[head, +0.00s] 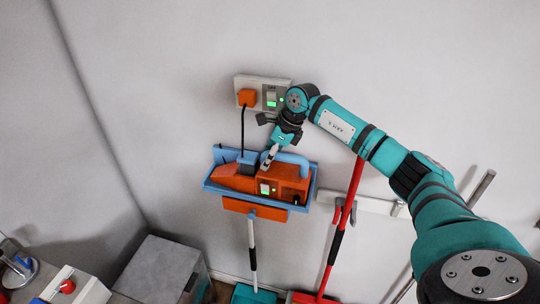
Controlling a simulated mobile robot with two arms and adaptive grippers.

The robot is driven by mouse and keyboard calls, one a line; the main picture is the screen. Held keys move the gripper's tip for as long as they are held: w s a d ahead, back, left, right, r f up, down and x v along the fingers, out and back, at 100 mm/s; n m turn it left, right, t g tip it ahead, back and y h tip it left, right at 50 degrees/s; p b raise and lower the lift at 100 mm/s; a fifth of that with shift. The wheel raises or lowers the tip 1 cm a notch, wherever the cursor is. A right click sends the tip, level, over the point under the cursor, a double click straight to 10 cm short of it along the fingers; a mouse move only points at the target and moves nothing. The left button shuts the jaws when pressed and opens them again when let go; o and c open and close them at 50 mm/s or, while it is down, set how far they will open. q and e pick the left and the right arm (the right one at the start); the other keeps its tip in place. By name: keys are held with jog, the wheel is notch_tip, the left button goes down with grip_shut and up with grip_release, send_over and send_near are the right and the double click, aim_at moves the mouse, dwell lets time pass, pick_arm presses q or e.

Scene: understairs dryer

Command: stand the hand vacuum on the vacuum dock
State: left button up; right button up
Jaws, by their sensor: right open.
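The hand vacuum (287,186), orange with a blue-grey loop handle, sits in the vacuum dock (213,187), a blue wall tray with an orange strip below its front. Its narrow nose points left, and its body looks level within the tray rim. My right gripper (267,162) comes down from above at the handle's left end, in front of the vacuum's middle. It is open; whether its fingers touch the vacuum I cannot tell. The fingers hide a little of the body. My left gripper is out of view.
A wall socket (278,98) with an orange plug (247,98) is above the dock; a black cable (243,130) hangs from it. A grey box (160,270) is at lower left.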

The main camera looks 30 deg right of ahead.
aim_at(279, 152)
jog(key=shift+s+d+r, duration=0.1)
jog(key=shift+d+r, duration=0.05)
jog(key=shift+r, duration=0.2)
jog(key=v, duration=0.4)
jog(key=shift+s+d+r, duration=0.25)
jog(key=s+d, duration=0.7)
jog(key=s, duration=0.1)
jog(key=shift+s, duration=0.3)
jog(key=shift+d+f, duration=0.1)
jog(key=shift+d, duration=0.1)
